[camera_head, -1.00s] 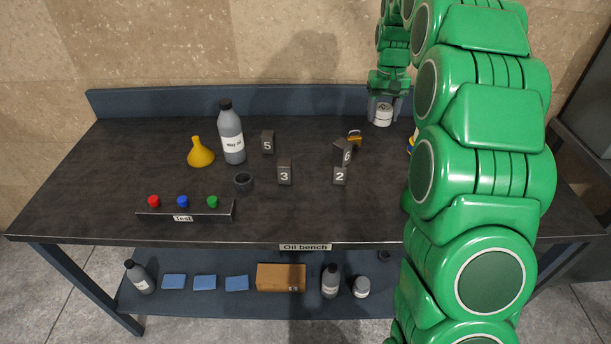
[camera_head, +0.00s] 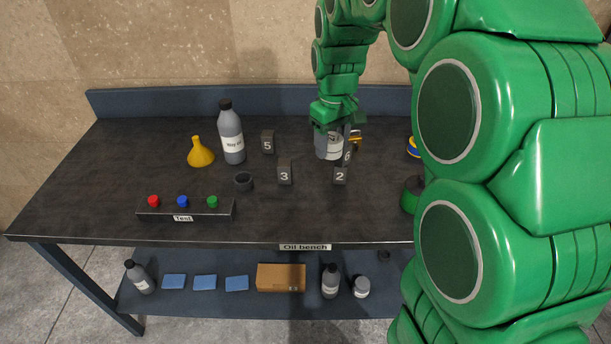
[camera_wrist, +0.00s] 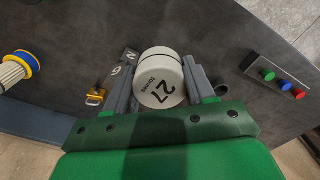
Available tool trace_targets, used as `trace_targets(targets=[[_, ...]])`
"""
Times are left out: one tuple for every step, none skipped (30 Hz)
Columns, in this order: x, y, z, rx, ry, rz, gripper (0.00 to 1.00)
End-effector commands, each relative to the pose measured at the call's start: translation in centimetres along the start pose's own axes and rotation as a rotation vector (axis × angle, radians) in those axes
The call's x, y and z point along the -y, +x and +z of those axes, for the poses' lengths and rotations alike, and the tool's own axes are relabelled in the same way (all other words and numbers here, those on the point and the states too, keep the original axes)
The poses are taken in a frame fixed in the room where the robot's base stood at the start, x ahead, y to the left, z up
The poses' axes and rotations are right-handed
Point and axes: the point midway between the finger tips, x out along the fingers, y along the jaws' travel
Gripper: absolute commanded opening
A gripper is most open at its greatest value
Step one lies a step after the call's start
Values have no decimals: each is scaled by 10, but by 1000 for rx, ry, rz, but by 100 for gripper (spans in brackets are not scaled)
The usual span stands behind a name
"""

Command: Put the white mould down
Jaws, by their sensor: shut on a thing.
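The white mould (camera_head: 334,147) is a pale cylinder, partly hidden by my fingers in the head view. In the wrist view it is large, with a dark line round it and the number 27 (camera_wrist: 160,88). My gripper (camera_head: 329,152) is shut on it, with one finger at each side. It is over the dark bench top (camera_head: 110,190), just behind the blocks marked 6 (camera_head: 347,154) and 2 (camera_head: 340,176). I cannot tell whether the mould touches the bench.
A block marked 3 (camera_head: 284,175), a block marked 5 (camera_head: 267,142), a dark ring (camera_head: 243,182), a yellow funnel (camera_head: 201,153) and a grey bottle (camera_head: 231,135) stand to the left. A brass padlock (camera_wrist: 95,97) is close by the gripper. The front left has a button box (camera_head: 185,211).

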Motion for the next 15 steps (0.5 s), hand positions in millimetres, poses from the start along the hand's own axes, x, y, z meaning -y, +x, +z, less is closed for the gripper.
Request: trace_targets(targets=[[11,-1,4,-2,-29,1,16],[16,-1,6,-4,-46,2,16],[21,-1,8,-4,-64,2,16],[25,0,10,-5,-77,2,16],[29,0,12,-4,-90,2,16],[34,2,14,-3,-106,2,16],[37,2,15,-3,-117,2,16],[40,3,17,-3,-127,2,16],[44,3,19,-3,-140,2,16],[47,3,20,-3,-150,2,16],[50,3,21,-4,-160,2,16],[53,3,23,-4,-172,3,16],[52,10,23,-1,-169,2,16],[52,15,23,1,-168,1,16],[52,22,24,2,-168,0,16]])
